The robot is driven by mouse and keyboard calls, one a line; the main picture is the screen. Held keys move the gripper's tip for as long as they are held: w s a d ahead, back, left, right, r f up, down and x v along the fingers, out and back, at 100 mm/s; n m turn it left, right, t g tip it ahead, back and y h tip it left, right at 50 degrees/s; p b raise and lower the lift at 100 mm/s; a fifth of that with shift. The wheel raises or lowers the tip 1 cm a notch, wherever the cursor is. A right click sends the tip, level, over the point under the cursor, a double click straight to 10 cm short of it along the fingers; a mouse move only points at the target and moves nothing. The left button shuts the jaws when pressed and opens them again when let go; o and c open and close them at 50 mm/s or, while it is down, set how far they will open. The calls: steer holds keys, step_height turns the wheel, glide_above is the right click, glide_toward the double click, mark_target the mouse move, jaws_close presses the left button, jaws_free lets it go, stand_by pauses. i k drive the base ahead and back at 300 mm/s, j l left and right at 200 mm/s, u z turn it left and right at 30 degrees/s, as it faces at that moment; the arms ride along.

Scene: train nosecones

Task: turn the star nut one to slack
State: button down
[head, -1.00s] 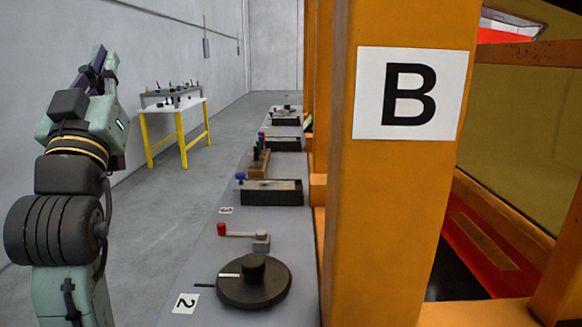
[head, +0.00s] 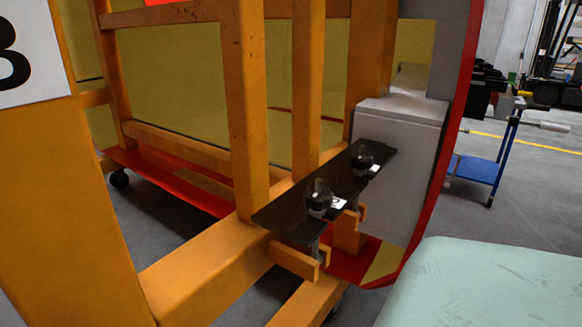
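Two black star nuts stand upright on a dark flat plate (head: 278,214) in the head view. The nearer star nut (head: 319,200) is at the plate's front part, with a small white tag (head: 339,203) beside it; its mark is too small to read surely. The farther star nut (head: 362,158) is toward the plate's back right end, also with a white tag (head: 375,169). I cannot tell which nut is number one, or how tight either is. My gripper is not in this view.
Orange frame posts (head: 247,100) and beams surround the plate on the left and below. A grey box (head: 402,150) and a red edge (head: 446,125) stand right of it. A blue cart (head: 480,168) is farther right. A pale green part of mine fills the lower right.

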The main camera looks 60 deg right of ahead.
mark_target(360, 165)
steer(key=z, duration=2)
